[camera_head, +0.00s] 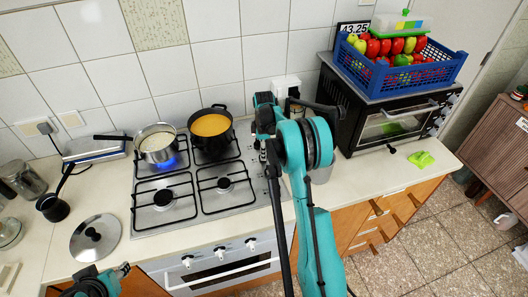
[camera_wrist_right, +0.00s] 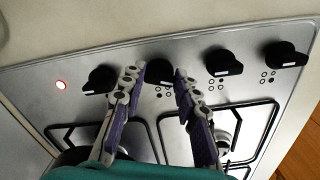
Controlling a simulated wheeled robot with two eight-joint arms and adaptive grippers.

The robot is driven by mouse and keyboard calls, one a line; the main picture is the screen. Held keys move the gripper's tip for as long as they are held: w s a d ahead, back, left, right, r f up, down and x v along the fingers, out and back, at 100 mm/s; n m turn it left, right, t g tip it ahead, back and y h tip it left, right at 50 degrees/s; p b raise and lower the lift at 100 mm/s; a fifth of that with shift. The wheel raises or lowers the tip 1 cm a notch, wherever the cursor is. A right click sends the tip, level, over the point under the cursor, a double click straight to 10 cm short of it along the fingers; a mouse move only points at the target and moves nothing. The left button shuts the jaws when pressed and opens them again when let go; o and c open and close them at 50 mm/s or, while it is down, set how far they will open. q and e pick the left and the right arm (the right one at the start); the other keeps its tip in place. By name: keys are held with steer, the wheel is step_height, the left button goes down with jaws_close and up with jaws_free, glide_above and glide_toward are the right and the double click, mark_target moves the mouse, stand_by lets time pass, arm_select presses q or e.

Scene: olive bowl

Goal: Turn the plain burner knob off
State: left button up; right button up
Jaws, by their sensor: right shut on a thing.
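The hob (camera_head: 212,220) carries a row of black knobs, seen close up in the right wrist view. My right gripper (camera_wrist_right: 160,76) is shut on the second knob from the left (camera_wrist_right: 158,70), with one finger on either side of it. In the head view my right gripper (camera_head: 264,140) is over the hob's right edge, and my arm hides most of the knobs. A saucepan (camera_head: 156,143) stands over a blue flame (camera_head: 168,163) at the back left burner. My left gripper (camera_head: 122,270) shows at the bottom left, away from the hob; its jaw state is unclear.
A dark pot with orange contents (camera_head: 211,125) stands at the back right burner. A lid (camera_head: 95,238) lies left of the hob. An oven (camera_head: 390,120) bears a blue crate (camera_head: 400,80).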

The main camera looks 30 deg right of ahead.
steer(key=m+b, duration=0.1)
steer(key=m, duration=0.8)
steer(key=shift+a+m+b, duration=0.1)
steer(key=shift+m+b, duration=0.25)
steer(key=shift+m, duration=0.05)
steer(key=m, duration=0.4)
steer(key=shift+a+m, duration=0.1)
steer(key=shift+m, duration=0.2)
steer(key=m, duration=0.4)
steer(key=shift+m+b, duration=0.4)
steer(key=shift+m, duration=0.3)
steer(key=o, duration=1.2)
steer(key=shift+c, duration=0.2)
